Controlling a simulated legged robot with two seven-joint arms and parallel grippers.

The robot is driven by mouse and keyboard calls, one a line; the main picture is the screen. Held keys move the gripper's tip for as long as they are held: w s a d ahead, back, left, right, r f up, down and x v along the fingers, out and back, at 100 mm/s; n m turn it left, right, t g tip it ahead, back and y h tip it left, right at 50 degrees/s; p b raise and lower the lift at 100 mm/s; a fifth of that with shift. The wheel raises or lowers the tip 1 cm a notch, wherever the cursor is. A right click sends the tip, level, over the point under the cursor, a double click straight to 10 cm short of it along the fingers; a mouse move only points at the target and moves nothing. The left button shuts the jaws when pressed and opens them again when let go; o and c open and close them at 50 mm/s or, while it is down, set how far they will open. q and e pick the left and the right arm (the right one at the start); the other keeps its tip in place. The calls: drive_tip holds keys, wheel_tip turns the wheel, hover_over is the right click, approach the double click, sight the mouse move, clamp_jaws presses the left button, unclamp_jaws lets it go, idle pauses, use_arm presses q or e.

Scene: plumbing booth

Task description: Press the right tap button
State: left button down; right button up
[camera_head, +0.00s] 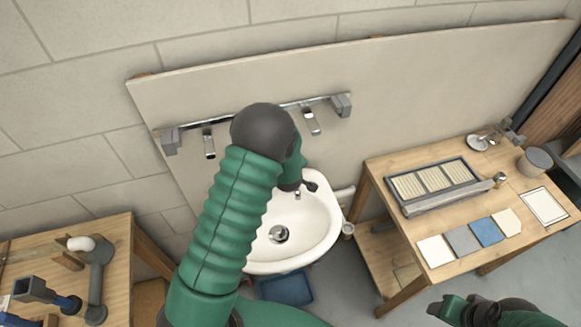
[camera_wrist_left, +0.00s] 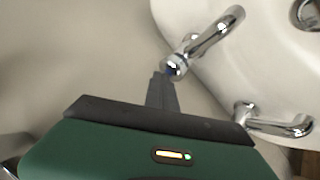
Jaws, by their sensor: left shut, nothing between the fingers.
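The white sink (camera_head: 318,240) stands against the board, partly hidden by my left arm. In the left wrist view, the right tap (camera_wrist_left: 214,34) is chrome, with a blue-marked round button end (camera_wrist_left: 175,67) on the sink's rim. My left gripper (camera_head: 310,187) is shut and empty over the sink's back rim. In the wrist view its dark fingertips (camera_wrist_left: 160,78) are right beside this button; I cannot tell whether they touch. A second chrome tap (camera_wrist_left: 272,122) lies nearer the gripper body. My right gripper (camera_head: 440,308) is at the lower right, away from the sink, its fingers unclear.
A chrome rail (camera_head: 180,128) with hanging fittings runs along the board above the sink. A wooden table (camera_head: 400,280) with a tray (camera_head: 402,208) and sample tiles stands right. Another workbench (camera_head: 120,240) with tools stands left. A blue bin (camera_head: 290,288) is below the sink.

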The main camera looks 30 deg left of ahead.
use_arm(q)
drive_tip(key=shift+f, duration=0.3)
drive_tip(key=shift+r, duration=0.15)
idle(0.3)
drive_tip(key=shift+r+p, duration=0.6)
drive_tip(key=shift+r, duration=0.4)
wheel_tip(320, 180, up, 5)
drive_tip(key=p, duration=0.3)
drive_tip(key=shift+p, duration=0.4)
